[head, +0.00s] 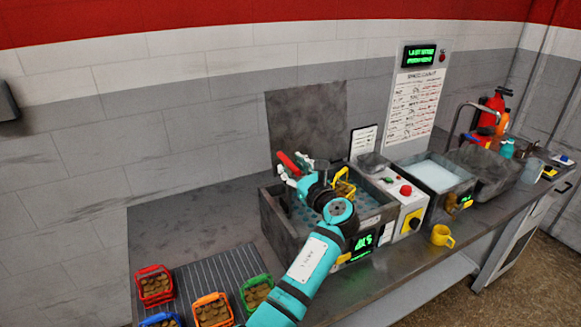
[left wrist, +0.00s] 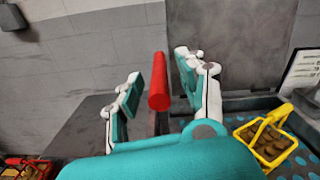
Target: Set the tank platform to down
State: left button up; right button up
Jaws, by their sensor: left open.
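A lever with a red grip (head: 288,163) stands at the back left of the grey tank (head: 277,230); I take it for the platform's handle. In the left wrist view the red grip (left wrist: 159,82) stands upright between my two fingers. My left gripper (head: 297,172) is open around it, with a visible gap on both sides; it also shows in the left wrist view (left wrist: 158,72). A yellow basket (head: 344,188) of brown pieces is at the tank's perforated blue platform (head: 372,203). The lever's lower part is mostly hidden. My right gripper is out of view.
A control box (head: 402,190) with red button stands right of the tank, then a second bath (head: 433,175). A yellow mug (head: 442,236) is near the counter's front edge. Red (head: 153,285), orange (head: 211,309), green (head: 257,291) and blue baskets stand front left.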

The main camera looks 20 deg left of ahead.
pick_arm(q)
jog(key=shift+d, duration=0.1)
jog(key=shift+c, duration=1)
grip_shut()
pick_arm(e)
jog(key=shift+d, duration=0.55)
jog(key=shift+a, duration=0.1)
